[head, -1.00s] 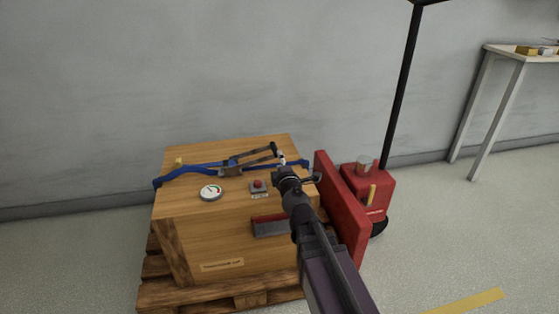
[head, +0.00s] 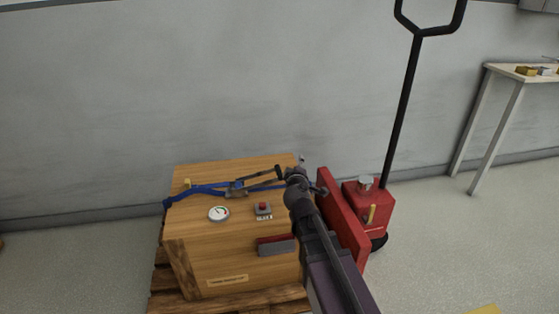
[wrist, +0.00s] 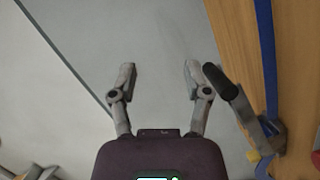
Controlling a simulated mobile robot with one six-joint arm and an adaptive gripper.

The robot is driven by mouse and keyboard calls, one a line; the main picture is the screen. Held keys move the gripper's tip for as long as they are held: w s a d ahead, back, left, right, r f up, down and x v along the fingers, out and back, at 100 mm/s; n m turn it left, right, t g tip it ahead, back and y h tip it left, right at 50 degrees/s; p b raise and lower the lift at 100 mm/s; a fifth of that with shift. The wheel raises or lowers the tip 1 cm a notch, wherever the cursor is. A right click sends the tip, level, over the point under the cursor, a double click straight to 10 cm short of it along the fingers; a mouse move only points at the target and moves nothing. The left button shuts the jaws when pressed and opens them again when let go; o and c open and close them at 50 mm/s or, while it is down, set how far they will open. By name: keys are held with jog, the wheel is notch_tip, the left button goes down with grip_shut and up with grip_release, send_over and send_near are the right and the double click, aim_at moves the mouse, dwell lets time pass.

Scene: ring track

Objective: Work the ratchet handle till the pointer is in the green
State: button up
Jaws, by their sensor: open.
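The ratchet (head: 237,189) sits on a blue strap (head: 208,190) across the top of a wooden crate (head: 195,232). Its dark handle (head: 265,175) slants up to the right, its end close to my gripper (head: 301,162). The handle's black grip (wrist: 222,82) is just right of the right finger, outside the jaws. The round white gauge (head: 219,213) lies on the crate top; its pointer is too small to read surely.
A red button box (head: 263,208) is on the crate top beside the gauge. A red pallet truck (head: 367,207) with a tall black handle (head: 402,105) stands right of the crate. A wall is close behind. A table (head: 516,75) is at far right.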

aim_at(279, 171)
jog(key=s+a+r+m+g+y+p, duration=0.1)
jog(key=r+m+g+p, duration=0.3)
jog(key=p, duration=0.7)
jog(key=s+a+r+m+g+y+p, duration=0.1)
jog(key=a+r+m+g+p, duration=0.3)
jog(key=p, duration=0.7)
jog(key=m+g, duration=0.2)
jog(key=g, duration=0.2)
jog(key=shift+r, duration=0.4)
jog(key=shift+w+f, duration=0.1)
jog(key=shift+f, duration=0.05)
jog(key=b+x, duration=1.2)
jog(key=x, duration=0.1)
jog(key=shift+w+a+f+b, duration=0.15)
jog(key=shift+f+b, duration=0.1)
jog(key=shift+b, duration=0.15)
